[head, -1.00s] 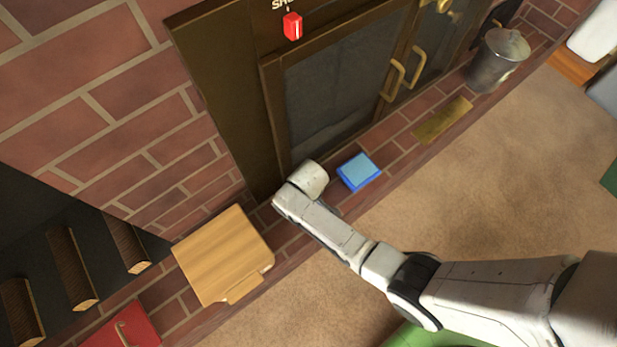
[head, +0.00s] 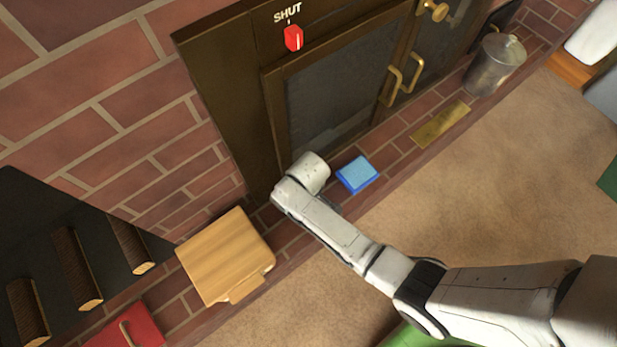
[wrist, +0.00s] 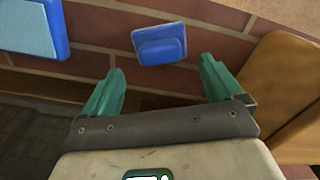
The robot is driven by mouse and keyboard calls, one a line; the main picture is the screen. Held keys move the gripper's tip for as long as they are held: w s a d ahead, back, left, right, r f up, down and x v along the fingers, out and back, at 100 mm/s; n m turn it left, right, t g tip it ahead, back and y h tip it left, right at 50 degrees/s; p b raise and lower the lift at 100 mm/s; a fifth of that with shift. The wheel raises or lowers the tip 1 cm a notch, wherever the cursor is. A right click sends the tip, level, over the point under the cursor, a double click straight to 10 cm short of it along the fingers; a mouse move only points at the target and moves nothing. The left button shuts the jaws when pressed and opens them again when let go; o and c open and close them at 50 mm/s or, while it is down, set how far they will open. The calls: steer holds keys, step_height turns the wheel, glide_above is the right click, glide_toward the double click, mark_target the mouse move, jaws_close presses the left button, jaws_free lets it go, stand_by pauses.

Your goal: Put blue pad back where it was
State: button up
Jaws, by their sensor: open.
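A small plain blue pad (wrist: 160,44), a raised block on a flat base, is against the red brick in the wrist view. My gripper (wrist: 160,66) has two teal fingers, open and empty, one on each side of the pad's near end. I cannot tell whether they touch it. A larger blue block with a light-blue textured top (wrist: 28,28) is left of the gripper. It also shows in the head view as a blue block (head: 357,174) on the brick ledge, just right of my wrist. In the head view my arm hides the gripper's fingers and the small pad.
A wooden box (head: 225,255) stands on the ledge left of my wrist. Dark glass doors (head: 340,90) with brass handles and a red knob (head: 293,38) marked SHUT rise behind. A brass plate (head: 440,123) and a metal bin (head: 494,65) are farther right.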

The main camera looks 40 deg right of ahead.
step_height(320, 180, up, 6)
steer(key=p, duration=0.1)
steer(key=shift+s+r, duration=0.1)
steer(key=s+d+r+m, duration=0.2)
steer(key=s+d+r, duration=0.2)
steer(key=s+r, duration=0.3)
steer(key=s+d+r+m+t, duration=0.1)
steer(key=s+d+r+m, duration=0.2)
steer(key=s+r, duration=0.4)
steer(key=shift+s+d, duration=0.45)
steer(key=shift+s, duration=0.7)
step_height(320, 180, up, 7)
steer(key=p, duration=0.7)
